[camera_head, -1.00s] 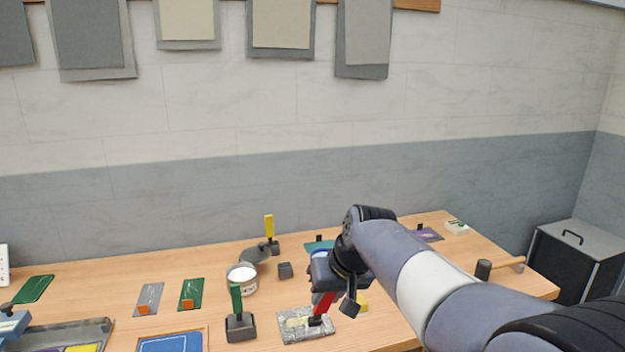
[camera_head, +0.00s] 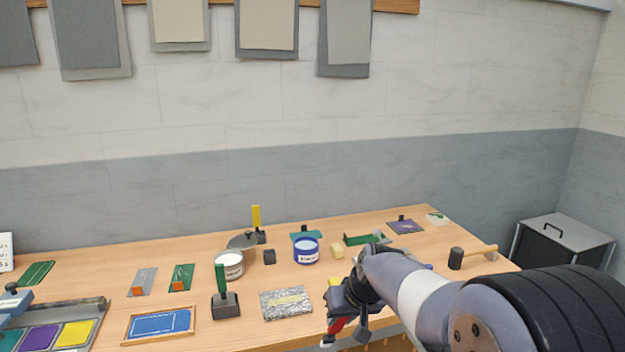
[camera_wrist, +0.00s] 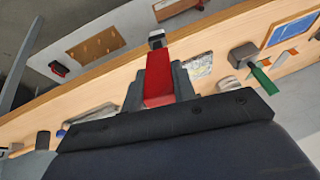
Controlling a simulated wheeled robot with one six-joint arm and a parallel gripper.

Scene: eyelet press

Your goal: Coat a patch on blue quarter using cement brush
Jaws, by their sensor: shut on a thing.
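My gripper (camera_head: 343,312) is shut on the red handle of a brush (camera_head: 335,327), out over the table's front edge. In the wrist view the red-handled brush (camera_wrist: 158,78) sticks out between my gripper's fingers (camera_wrist: 157,92), with a small pale and dark head at its far end. The blue quarter (camera_head: 162,324) lies flat in a wooden frame at the front left, well apart from the brush. It also shows in the wrist view (camera_wrist: 292,29). I cannot tell whether the bristles carry cement.
A silvery pad (camera_head: 286,303) lies between the brush and a green-handled tool (camera_head: 224,300). Behind stand an open white pot (camera_head: 229,268) and a blue-labelled pot (camera_head: 306,252). A mallet (camera_head: 470,257) lies at right. A tray with coloured pieces (camera_head: 52,328) is at front left.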

